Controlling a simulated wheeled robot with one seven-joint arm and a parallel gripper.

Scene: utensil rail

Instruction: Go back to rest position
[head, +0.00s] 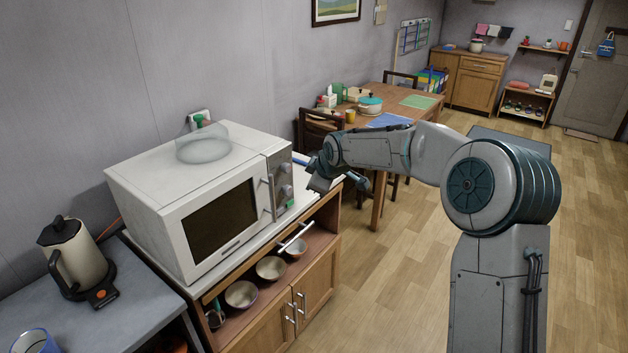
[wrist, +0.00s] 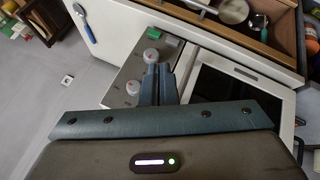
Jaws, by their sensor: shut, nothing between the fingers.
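My gripper (head: 318,182) is at the end of my arm, which reaches left across the front right corner of the microwave's counter in the head view. In the wrist view its two fingers (wrist: 157,72) are together with nothing between them. They point toward the control panel of the white microwave (head: 150,190), in front of its knobs (wrist: 152,58). I cannot tell whether the fingertips touch the panel. The microwave's door is closed. The microwave also shows in the wrist view (wrist: 125,75).
A glass lid (head: 203,143) lies on the microwave. A kettle (head: 75,258) stands left. A dining table (head: 425,112) is behind my arm. The wooden floor (head: 390,290) at front right is clear.

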